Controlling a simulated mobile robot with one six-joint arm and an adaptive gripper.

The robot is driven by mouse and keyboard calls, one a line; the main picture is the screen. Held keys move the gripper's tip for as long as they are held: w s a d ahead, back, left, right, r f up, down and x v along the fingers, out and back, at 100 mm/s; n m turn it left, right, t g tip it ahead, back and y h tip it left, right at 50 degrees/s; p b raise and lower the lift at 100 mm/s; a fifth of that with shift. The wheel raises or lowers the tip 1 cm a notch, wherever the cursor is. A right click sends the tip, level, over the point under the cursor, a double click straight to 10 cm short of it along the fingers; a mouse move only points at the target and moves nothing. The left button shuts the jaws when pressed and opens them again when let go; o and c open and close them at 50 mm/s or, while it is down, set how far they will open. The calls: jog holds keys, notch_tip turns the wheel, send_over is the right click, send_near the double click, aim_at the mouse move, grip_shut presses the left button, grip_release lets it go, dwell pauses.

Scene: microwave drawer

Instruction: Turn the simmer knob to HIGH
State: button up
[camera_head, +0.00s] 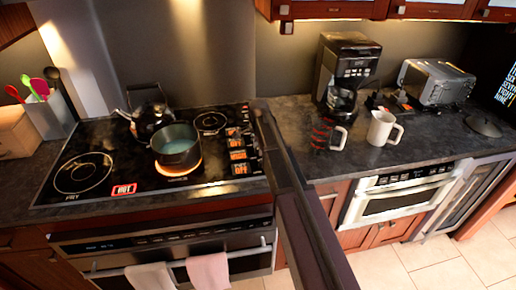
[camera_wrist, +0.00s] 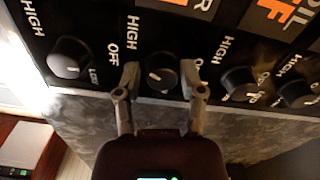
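In the wrist view, a round black knob (camera_wrist: 163,72) sits on the black panel between my gripper's two fingers. A label ending in "R" is above it; the rest is cut off, so I cannot read the full name. HIGH is printed to its upper left, and the text at its right is partly hidden by a finger. Its white mark points left. My gripper (camera_wrist: 159,82) is open, with one finger on each side of the knob; I cannot tell if they touch it. In the head view, the control panel (camera_head: 238,141) is at the cooktop's right side, partly behind my arm.
Other knobs stand close by: one to the left (camera_wrist: 70,58) and two to the right (camera_wrist: 240,84). A pot (camera_head: 177,147) sits on a glowing burner, with a black kettle (camera_head: 153,117) behind it. A white mug (camera_head: 384,128) stands on the right counter.

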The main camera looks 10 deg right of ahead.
jog(key=shift+o, duration=0.5)
jog(key=shift+w, duration=0.1)
jog(key=shift+n, duration=0.4)
